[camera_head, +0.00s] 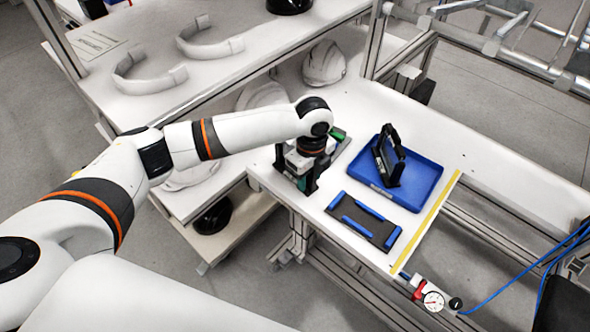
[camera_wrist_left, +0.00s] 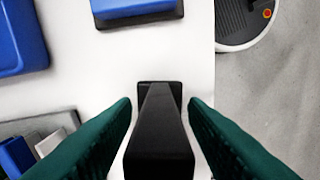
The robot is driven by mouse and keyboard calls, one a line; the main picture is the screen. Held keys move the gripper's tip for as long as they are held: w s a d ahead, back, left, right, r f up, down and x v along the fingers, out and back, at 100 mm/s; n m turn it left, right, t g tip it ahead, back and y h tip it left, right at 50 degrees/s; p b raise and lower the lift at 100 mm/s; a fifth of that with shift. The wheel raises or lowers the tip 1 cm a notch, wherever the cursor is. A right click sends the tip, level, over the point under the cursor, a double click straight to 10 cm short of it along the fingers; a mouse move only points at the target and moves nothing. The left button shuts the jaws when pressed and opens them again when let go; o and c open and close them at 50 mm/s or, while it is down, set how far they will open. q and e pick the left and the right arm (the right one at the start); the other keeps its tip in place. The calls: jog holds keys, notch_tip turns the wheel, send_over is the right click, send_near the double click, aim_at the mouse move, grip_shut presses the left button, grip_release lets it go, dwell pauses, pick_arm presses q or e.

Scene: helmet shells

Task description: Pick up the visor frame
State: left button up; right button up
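A black upright frame (camera_head: 389,156) with an open middle stands in a blue tray (camera_head: 427,170) and looks like the visor frame, though I cannot be sure. My left gripper (camera_head: 300,180) is low over the white table, left of that tray. In the left wrist view its dark green fingers (camera_wrist_left: 160,108) are apart, either side of a black upright piece (camera_wrist_left: 160,145). Narrow white gaps show between this piece and the fingers. The arm mostly hides this piece in the head view, and I cannot tell what it is. My right gripper is not seen.
A dark plate with blue strips (camera_head: 364,221) lies in front of the tray. A grey fixture (camera_wrist_left: 35,128) with blue and white parts is beside my left gripper. White helmet shells (camera_head: 324,63) stand behind. A gauge (camera_head: 433,301) is at the table's front corner.

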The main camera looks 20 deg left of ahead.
pick_arm(q)
jog(key=shift+c, duration=0.2)
grip_shut()
